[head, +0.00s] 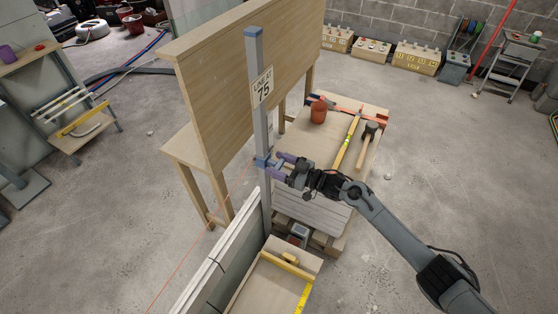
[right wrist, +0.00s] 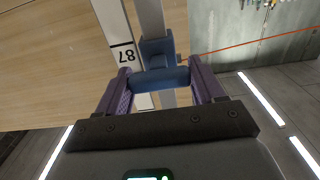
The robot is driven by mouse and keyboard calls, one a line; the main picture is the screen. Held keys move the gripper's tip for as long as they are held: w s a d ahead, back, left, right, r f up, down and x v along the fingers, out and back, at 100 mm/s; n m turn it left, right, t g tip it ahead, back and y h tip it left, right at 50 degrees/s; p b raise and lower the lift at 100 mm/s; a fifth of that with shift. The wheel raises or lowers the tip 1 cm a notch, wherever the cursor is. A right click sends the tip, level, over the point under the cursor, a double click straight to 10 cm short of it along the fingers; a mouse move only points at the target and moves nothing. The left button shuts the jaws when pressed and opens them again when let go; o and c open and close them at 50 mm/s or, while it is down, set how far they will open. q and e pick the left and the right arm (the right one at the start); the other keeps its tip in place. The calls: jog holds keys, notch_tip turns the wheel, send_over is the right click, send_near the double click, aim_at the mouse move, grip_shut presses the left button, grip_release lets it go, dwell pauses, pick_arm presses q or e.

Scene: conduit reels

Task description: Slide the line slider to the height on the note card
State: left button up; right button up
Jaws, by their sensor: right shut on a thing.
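The grey upright post (head: 255,50) stands in front of a wooden panel. The note card (head: 263,87) on it reads "LINE AT 75". The blue line slider (head: 264,164) sits around the lower part of the post. My right gripper (head: 285,171) reaches in from the right with its purple fingers shut on the slider. In the right wrist view the slider (right wrist: 160,79) lies between the two fingers, beside a white scale strip (right wrist: 121,40) with a black mark and a number that looks like 87. My left gripper is out of view.
A thin orange line (head: 190,253) runs from near the slider down to the lower left. White boards (head: 215,265) stand below the post.

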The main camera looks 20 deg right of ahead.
notch_tip(320, 180, down, 17)
jog(key=b, duration=1.1)
jog(key=o, duration=1.4)
jog(key=shift+o, duration=0.2)
jog(key=shift+s+d, duration=0.1)
jog(key=shift+s+d, duration=0.2)
jog(key=p+v, duration=0.3)
jog(key=v, duration=0.7)
jog(key=shift+p, duration=0.3)
